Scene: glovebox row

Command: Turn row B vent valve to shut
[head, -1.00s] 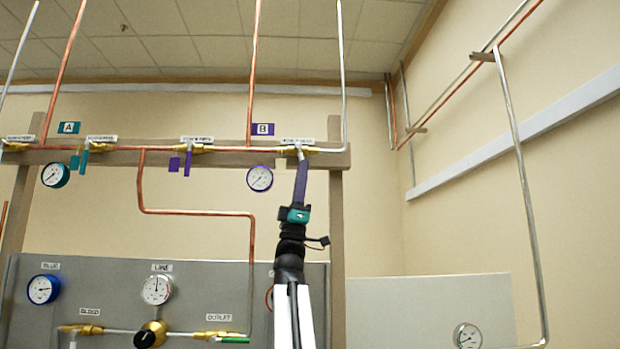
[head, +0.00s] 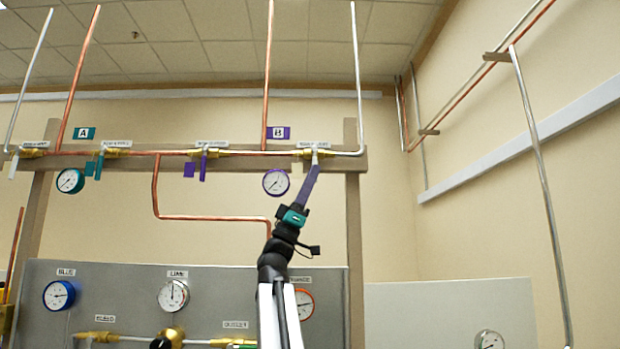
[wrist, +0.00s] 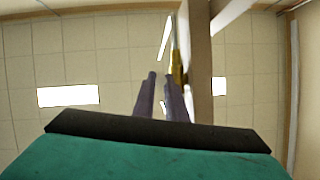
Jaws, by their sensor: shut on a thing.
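The row B vent valve (head: 323,153) is the brass valve at the right end of the upper pipe, right of the purple B sign (head: 278,133). Its label is too blurred to read. Its short pale handle (head: 314,157) points down, and its lower end is hidden by my gripper. My gripper (head: 312,172) reaches up from below with its long purple fingers shut on the handle. In the wrist view the two fingers (wrist: 160,85) rise beside a brass part of the valve (wrist: 178,65). The grip itself is not clear there.
A wooden rail (head: 225,160) carries the pipe and several other valves, including one with a purple handle (head: 203,166). A purple-rimmed gauge (head: 276,182) hangs left of my gripper. A grey panel (head: 120,295) with gauges stands below. A wooden post (head: 354,230) is close on the right.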

